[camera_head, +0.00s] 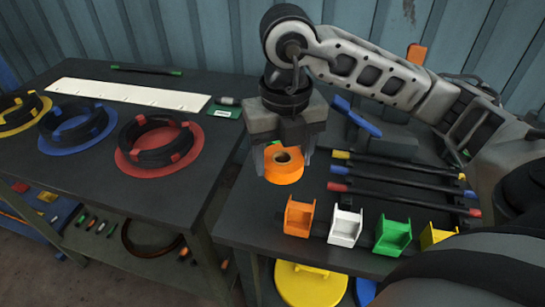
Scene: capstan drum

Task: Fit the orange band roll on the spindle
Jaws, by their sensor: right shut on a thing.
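The orange band roll (284,175) is a thick ring with a tan-rimmed dark hole. My right gripper (283,158) comes down from above and is shut on it, with one pale finger on each side. The roll is at the left part of the right-hand table, its hole facing up toward the camera. I cannot tell whether it touches the table top. No upright spindle stands out clearly; several dark rods (400,198) with yellow, blue and red ends lie on that table to the right. My left gripper is out of view.
Orange (298,217), white (345,227), green (392,236) and yellow bins line the right table's front edge. A gap separates the tables. The left table holds yellow, blue and red (128,165) discs with black rings, and a long white strip (130,95). Blue and orange parts stand behind my right arm.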

